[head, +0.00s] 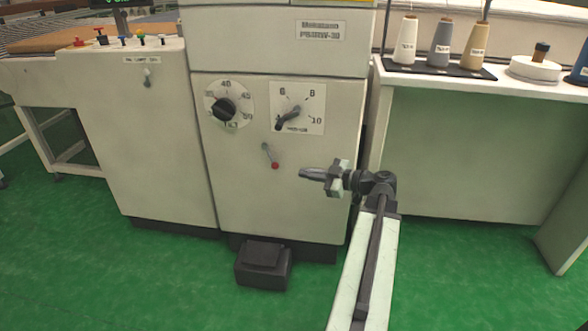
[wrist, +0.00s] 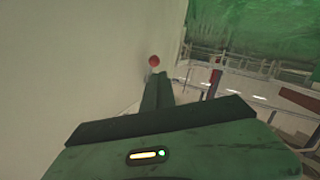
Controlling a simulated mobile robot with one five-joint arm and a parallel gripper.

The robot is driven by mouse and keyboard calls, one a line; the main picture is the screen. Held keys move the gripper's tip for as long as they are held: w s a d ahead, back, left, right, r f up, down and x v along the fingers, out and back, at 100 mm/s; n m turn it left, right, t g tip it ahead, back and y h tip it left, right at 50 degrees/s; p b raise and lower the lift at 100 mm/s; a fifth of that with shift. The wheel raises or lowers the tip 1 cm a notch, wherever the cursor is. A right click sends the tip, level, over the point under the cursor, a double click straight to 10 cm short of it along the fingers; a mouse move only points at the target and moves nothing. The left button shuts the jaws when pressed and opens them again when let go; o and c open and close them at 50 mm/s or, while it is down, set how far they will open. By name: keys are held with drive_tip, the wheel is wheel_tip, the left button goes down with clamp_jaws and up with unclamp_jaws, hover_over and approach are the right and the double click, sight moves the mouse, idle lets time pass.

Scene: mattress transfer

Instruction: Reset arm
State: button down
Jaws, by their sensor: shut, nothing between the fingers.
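My gripper (head: 312,174) is in front of the cream machine cabinet (head: 235,185) in the head view, its fingers pointing left. The fingers are together with nothing between them. They also show in the wrist view (wrist: 157,92). A small lever with a red knob (head: 275,165) is on the cabinet face, to the left of my fingertips. The red knob (wrist: 154,61) shows just beyond the fingertips in the wrist view. In the head view, a gap shows between the knob and my fingertips.
Two dials, a black-knobbed one (head: 224,109) and a pointer one (head: 298,108), are above the lever. A black foot pedal (head: 263,264) stands on the green floor. A white table (head: 480,150) with thread cones (head: 439,43) stands at right. Open floor lies at front left.

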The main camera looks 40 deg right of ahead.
drive_tip(key=s, duration=0.1)
drive_tip(key=s+d, duration=0.1)
drive_tip(key=s, duration=0.2)
drive_tip(key=shift+s+d+f, duration=0.2)
drive_tip(key=shift+s+f, duration=0.05)
drive_tip(key=shift+f, duration=0.15)
